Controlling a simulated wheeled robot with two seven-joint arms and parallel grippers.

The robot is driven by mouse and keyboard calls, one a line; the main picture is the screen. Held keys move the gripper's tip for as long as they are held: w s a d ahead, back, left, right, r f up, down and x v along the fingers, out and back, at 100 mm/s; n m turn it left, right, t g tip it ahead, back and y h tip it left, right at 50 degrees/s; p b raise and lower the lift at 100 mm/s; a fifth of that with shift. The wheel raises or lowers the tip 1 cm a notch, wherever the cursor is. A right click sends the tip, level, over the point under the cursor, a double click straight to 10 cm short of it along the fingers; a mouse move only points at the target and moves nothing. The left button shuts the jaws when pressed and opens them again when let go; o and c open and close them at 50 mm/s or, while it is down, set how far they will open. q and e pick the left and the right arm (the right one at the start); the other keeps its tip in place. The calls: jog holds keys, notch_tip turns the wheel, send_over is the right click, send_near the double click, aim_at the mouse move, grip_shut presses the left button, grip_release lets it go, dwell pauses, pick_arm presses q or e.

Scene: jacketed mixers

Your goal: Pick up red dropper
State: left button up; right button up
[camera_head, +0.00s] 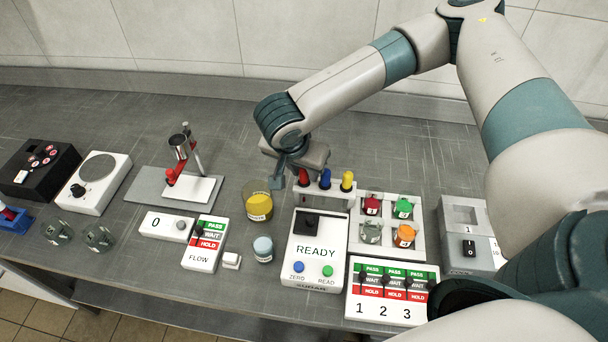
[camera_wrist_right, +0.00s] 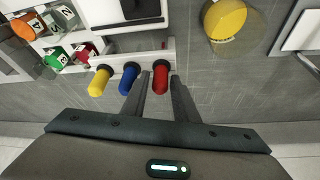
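The red dropper (camera_head: 304,177) stands at the left end of a white rack, beside the blue dropper (camera_head: 325,178) and the yellow dropper (camera_head: 347,180). In the right wrist view, the red dropper (camera_wrist_right: 161,80) shows between the fingertips of my right gripper (camera_wrist_right: 161,77). The fingers are apart, with a narrow gap on each side of its red bulb. In the head view, my right gripper (camera_head: 283,172) points down just left of and behind the red dropper. Its fingers are partly hidden there. My left gripper is out of view.
A beaker with yellow contents (camera_head: 258,203) stands close left of the rack. The READY device (camera_head: 314,250) is in front. A tray with several coloured jars (camera_head: 417,213) is to the right. Free counter lies behind the rack.

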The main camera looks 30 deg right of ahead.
jog(key=shift+c, duration=0.4)
grip_shut()
jog(key=shift+r, duration=0.15)
jog(key=shift+r+b, duration=0.3)
jog(key=shift+r, duration=0.35)
notch_tip(320, 180, up, 8)
jog(key=shift+r+b, duration=0.2)
jog(key=shift+b, duration=0.75)
jog(key=shift+r, duration=0.1)
